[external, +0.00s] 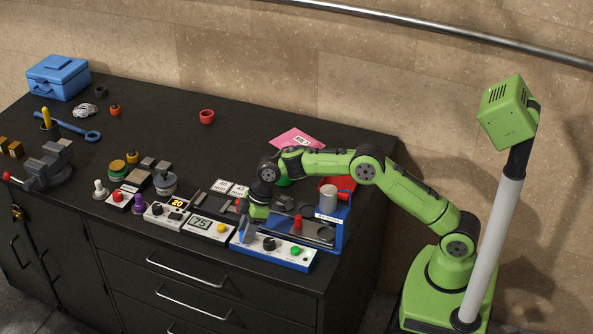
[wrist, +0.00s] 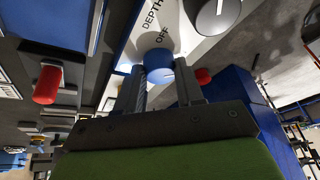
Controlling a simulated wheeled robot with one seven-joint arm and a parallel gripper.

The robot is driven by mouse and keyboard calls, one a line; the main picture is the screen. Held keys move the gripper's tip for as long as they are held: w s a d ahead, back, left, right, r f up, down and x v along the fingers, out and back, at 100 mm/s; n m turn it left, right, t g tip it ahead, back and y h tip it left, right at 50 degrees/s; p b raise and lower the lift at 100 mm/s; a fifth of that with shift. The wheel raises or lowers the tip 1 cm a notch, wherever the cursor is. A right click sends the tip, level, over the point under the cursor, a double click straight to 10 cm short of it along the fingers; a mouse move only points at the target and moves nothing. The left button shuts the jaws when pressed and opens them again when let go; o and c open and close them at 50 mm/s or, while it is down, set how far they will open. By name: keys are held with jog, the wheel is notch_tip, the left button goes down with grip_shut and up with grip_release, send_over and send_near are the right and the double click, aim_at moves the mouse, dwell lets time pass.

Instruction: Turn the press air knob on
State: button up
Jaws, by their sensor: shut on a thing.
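The press (external: 334,236) is a blue-framed machine near the front right of the black bench. Its white control panel (external: 282,246) carries a black knob (external: 269,243) and a green button (external: 295,251). In the wrist view, a small blue knob (wrist: 160,65) sits on the white panel beside the printed words OFF and DEPTH. My gripper (wrist: 159,75) has its two dark fingers on either side of this blue knob and is shut on it. In the external view my gripper (external: 248,228) reaches down at the panel's left end and hides the blue knob.
A red knob-like part (external: 298,222) stands on the press just behind the panel. Counters with displays (external: 208,226) stand close left of the panel. A pink card (external: 297,139) lies behind my arm. The back middle of the bench is mostly clear around a red ring (external: 207,116).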

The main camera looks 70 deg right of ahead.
jog(key=o, duration=1)
jog(key=p+v, duration=0.3)
jog(key=v, duration=1.2)
jog(key=shift+s+d+r, duration=0.1)
jog(key=shift+s+r, duration=0.05)
jog(key=shift+r, duration=0.25)
